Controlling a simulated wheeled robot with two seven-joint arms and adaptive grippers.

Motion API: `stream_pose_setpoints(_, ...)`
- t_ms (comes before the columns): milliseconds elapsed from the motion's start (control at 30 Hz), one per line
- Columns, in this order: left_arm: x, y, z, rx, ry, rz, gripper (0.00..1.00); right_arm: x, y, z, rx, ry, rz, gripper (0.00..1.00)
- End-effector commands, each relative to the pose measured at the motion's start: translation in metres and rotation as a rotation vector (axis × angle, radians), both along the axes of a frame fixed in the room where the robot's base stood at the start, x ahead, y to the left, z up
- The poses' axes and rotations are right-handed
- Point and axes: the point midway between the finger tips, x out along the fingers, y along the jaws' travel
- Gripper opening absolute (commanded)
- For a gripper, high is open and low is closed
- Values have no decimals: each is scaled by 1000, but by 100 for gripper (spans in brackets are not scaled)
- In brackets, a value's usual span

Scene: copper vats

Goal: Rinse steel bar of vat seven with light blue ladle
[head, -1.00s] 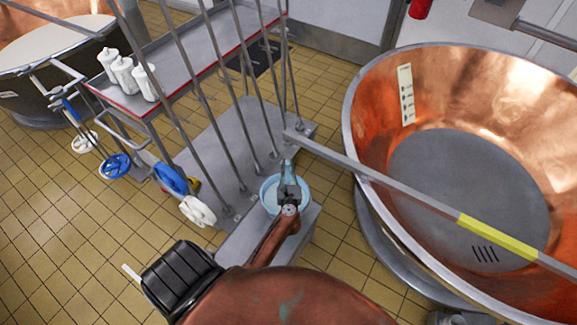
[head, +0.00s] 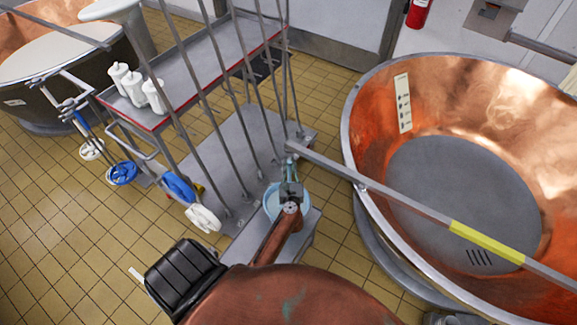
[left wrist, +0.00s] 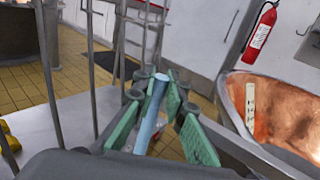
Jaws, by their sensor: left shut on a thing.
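My left gripper (head: 290,172) is shut on a light blue handle (left wrist: 151,115), which I take to be the ladle's; it runs between the green fingers in the left wrist view. In the head view a light blue round vessel (head: 270,204) shows below the gripper, partly hidden by it; I cannot tell if it is the ladle's bowl or a bucket. The steel bar (head: 400,208), with a yellow section (head: 487,243), lies across the copper vat (head: 372,110). Its left end is close to my gripper's fingertips; contact is unclear. My right gripper is not in view.
Several thin upright rails (head: 205,85) stand left of my gripper on a grey platform (head: 232,130). Behind them is a red-edged cart (head: 190,70) with white bottles (head: 132,88). Blue and white handwheels (head: 178,188) stick out at left. A fire extinguisher (head: 418,14) is at the back.

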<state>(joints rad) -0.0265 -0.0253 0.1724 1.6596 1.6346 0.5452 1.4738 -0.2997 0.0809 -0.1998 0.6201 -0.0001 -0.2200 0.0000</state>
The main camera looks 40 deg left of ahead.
Motion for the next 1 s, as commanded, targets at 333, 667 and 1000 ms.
stream_pose_setpoints(333,1,0,67,0,-3,0,0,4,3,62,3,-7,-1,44)
stream_pose_setpoints(667,1,0,115,1,-1,0,0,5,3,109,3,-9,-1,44)
stream_pose_setpoints(1000,1,0,121,1,-1,0,0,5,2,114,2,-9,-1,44)
